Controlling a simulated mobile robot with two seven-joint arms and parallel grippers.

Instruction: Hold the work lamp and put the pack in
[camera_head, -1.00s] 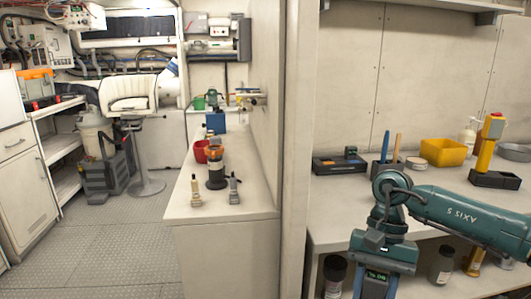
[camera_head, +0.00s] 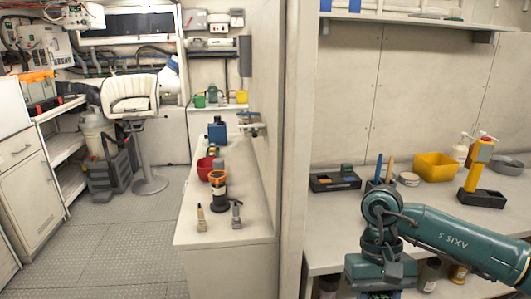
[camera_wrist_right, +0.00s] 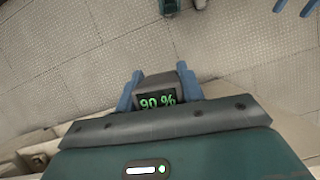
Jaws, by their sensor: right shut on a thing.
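My right gripper (camera_wrist_right: 158,78) is shut on a dark grey pack (camera_wrist_right: 157,100), whose green display reads 90 %. The pack sits between its two blue fingers above the floor. In the head view only my right arm shows, in front of the right bench; its fingers are out of frame.
The right bench (camera_head: 340,215) carries a black tray (camera_head: 335,181) with small blocks, a yellow bin (camera_head: 437,166), a round tin (camera_head: 408,179) and pump bottles. A wall end divides it from a left counter (camera_head: 225,255) with tools. The floor (camera_head: 120,240) at left is clear.

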